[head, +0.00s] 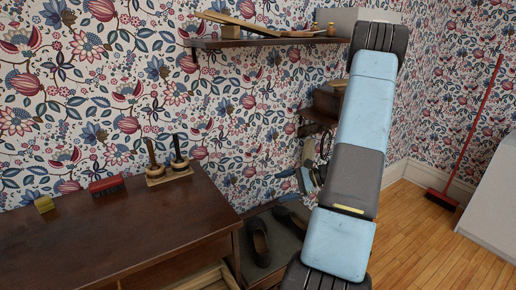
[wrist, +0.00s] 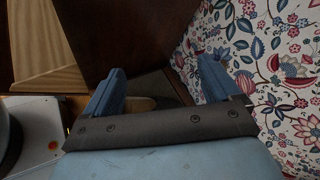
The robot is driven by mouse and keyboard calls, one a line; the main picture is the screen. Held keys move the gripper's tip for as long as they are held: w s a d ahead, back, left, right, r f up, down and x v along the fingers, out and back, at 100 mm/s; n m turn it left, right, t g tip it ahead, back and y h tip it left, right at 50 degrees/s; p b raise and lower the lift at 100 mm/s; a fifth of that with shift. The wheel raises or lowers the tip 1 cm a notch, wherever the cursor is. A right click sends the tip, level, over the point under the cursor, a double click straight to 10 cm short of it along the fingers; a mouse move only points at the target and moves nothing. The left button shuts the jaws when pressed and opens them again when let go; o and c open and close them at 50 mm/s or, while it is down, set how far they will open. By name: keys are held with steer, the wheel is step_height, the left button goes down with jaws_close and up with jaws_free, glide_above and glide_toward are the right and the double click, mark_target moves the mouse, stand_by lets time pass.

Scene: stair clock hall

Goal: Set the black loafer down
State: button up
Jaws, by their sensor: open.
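Two dark shoes sit low by the wall, right of the desk, in the head view: one black loafer (head: 258,243) nearer the desk and another dark shoe (head: 290,217) partly behind my arm. They rest on a grey mat or tray (head: 278,258). My gripper (head: 296,178) is above them, close to the wall, partly hidden by my arm. In the wrist view my gripper (wrist: 157,88) has its two blue fingers wide apart with nothing clasped. A dark grey shape with a tan patch shows low between the fingers; I cannot tell whether it is a shoe.
A wall shelf (head: 265,41) is above. A red broom (head: 470,140) leans at right, beside a white box-like unit (head: 492,200). Wooden floor (head: 415,240) is clear at right.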

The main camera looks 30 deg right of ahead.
steer(key=s+a+r+n+g+h, duration=0.3)
steer(key=a+r+n, duration=0.2)
steer(key=a+r, duration=0.35)
steer(key=s+a+r+n+g+h, duration=0.2)
steer(key=s+a+r+n+g, duration=0.15)
steer(key=a+r+n, duration=0.4)
steer(key=s+a+r+n+t+h, duration=0.2)
steer(key=s+r+n+h, duration=0.1)
steer(key=s+r, duration=0.4)
steer(key=s+a+r+n+t+h, duration=0.2)
steer(key=s+a+r+n+h, duration=0.1)
steer(key=s+r, duration=0.4)
steer(key=shift+s+a+r+t, duration=0.15)
steer(key=shift+a+r+t, duration=0.2)
steer(key=shift+r, duration=0.2)
steer(key=shift+a, duration=0.1)
